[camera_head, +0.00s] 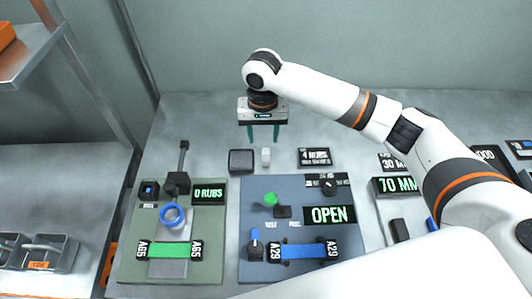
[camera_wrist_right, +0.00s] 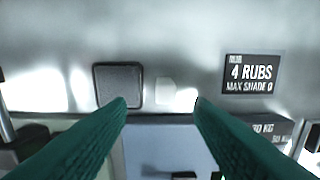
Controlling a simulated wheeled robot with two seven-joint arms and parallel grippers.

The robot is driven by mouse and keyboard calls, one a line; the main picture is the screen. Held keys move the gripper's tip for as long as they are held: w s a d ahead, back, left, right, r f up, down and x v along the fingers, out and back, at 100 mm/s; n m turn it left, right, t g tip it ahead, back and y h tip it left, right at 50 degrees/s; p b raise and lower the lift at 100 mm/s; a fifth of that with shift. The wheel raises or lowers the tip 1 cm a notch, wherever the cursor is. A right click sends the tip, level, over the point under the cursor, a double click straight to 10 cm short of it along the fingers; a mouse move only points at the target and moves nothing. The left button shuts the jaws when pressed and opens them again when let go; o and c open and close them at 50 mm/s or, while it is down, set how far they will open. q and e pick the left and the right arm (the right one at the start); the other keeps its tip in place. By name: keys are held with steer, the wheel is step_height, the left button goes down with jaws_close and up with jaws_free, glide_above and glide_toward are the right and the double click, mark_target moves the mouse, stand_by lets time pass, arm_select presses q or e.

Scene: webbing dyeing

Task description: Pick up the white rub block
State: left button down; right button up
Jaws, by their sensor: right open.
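The white rub block (camera_head: 266,157) is a small upright pale block on the grey table, behind the blue board. It stands just right of a dark square pad (camera_head: 241,161). My right gripper (camera_head: 263,137) has two green fingers, spread apart and empty, and points down above and slightly behind the block in the head view. In the right wrist view, the block (camera_wrist_right: 165,91) shows between the two fingertips (camera_wrist_right: 161,103), with the dark pad to its left. I cannot see any contact between fingers and block. My left gripper is not in view.
A "4 RUBS" sign (camera_head: 314,157) lies right of the block. A green board (camera_head: 211,220) with a blue ring (camera_head: 172,214) and a blue board (camera_head: 256,190) with an "OPEN" display (camera_head: 329,215) lie in front. The table behind the block is clear.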

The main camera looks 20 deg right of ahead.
mark_target(266, 150)
steer(key=shift+f, duration=0.65)
steer(key=f, duration=0.1)
steer(key=f+p, duration=0.1)
steer(key=f, duration=0.2)
steer(key=shift+s+d+f, duration=0.15)
steer(key=shift+s+d, duration=0.05)
steer(key=shift+d, duration=0.15)
steer(key=shift+f, duration=0.2)
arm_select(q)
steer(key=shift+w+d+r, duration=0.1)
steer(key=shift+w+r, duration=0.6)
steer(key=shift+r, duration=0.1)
arm_select(e)
steer(key=shift+w, duration=0.1)
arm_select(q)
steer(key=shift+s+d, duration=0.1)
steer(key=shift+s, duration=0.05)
arm_select(e)
jaws_close()
